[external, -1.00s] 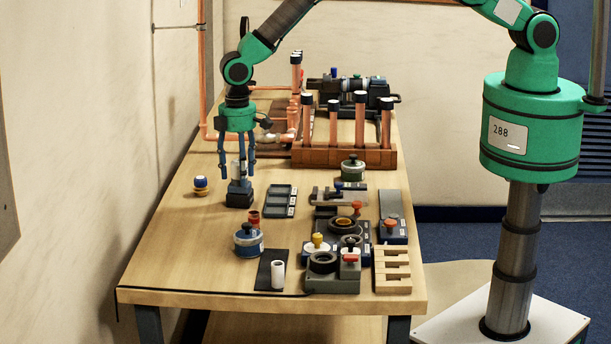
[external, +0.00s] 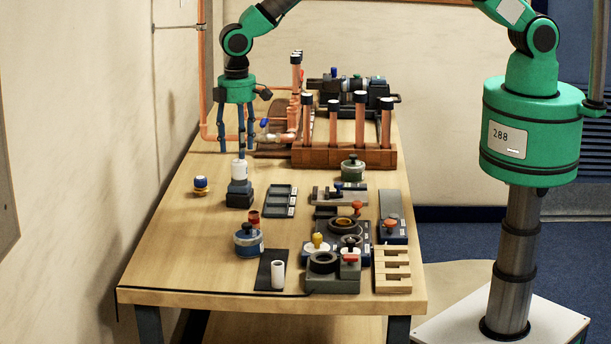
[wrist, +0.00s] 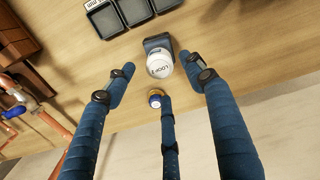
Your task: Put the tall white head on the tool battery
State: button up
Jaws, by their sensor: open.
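The tall white head (external: 239,170) stands upright on top of the dark blue tool battery (external: 239,195) on the left part of the table. In the wrist view the head's round white top (wrist: 160,65) faces me with lettering on it, and part of the battery (wrist: 158,42) shows behind it. My gripper (external: 236,148) is above the head, with its blue fingers spread and apart from it. In the wrist view the open fingers (wrist: 158,85) are spread around the line to the head and hold nothing.
A small blue and yellow fitting (external: 200,184) stands left of the battery. A grey compartment tray (external: 281,201) lies to the right. A blue round container (external: 248,241) stands in front. A wooden rack of copper pipes (external: 343,157) stands behind on the right.

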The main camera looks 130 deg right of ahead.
aim_at(238, 161)
jog(key=shift+r+b, duration=0.3)
jog(key=shift+r, duration=2)
